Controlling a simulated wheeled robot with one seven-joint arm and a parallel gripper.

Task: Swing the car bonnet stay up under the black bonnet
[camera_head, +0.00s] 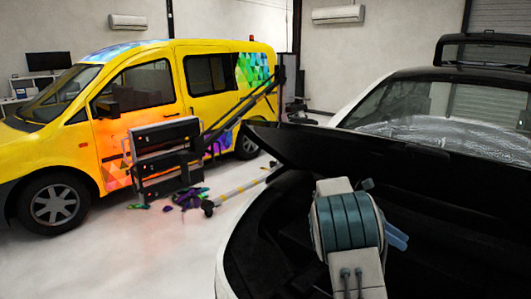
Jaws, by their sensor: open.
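The black bonnet (365,160) is raised over the dark engine bay of a white car on the right. A pale rod with yellow bands (240,190) sticks out to the left beyond the bonnet's left corner, with a dark round end. It may be the bonnet stay; I cannot tell if it is fixed to the car. My gripper (397,237) shows as light-blue fingers right of my white and teal arm, over the engine bay. It is open with nothing seen between its fingers, well right of the rod. My arm hides part of the bay.
A yellow van (140,95) stands at the left. A dark equipment stand (165,160) with a long slanting arm is beside it. Coloured scraps (188,198) lie on the floor. The pale floor (130,260) at front left is clear. The white car's rim (235,240) edges the engine bay.

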